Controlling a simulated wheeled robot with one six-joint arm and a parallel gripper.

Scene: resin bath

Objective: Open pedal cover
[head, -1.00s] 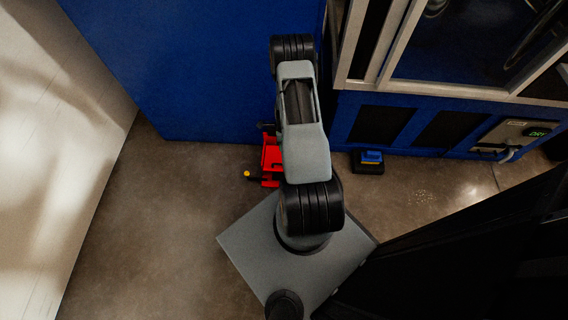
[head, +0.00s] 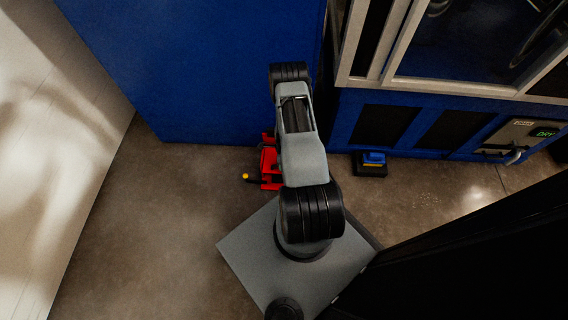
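A small pedal (head: 370,164) with a blue top and a black base is on the floor at right of centre, near the foot of the blue machine. I cannot tell from this height whether its blue part is a raised or lowered cover. My grey and black arm is bent over the middle of the picture, left of the pedal. I cannot make out my gripper; the arm's links hide what is under them.
A red object (head: 269,168) with black parts and a yellow tip shows partly behind my arm. The blue machine (head: 475,91) has a framed window and a control box (head: 519,136). A pale surface (head: 60,160) borders the left. The floor (head: 150,230) at lower left is clear.

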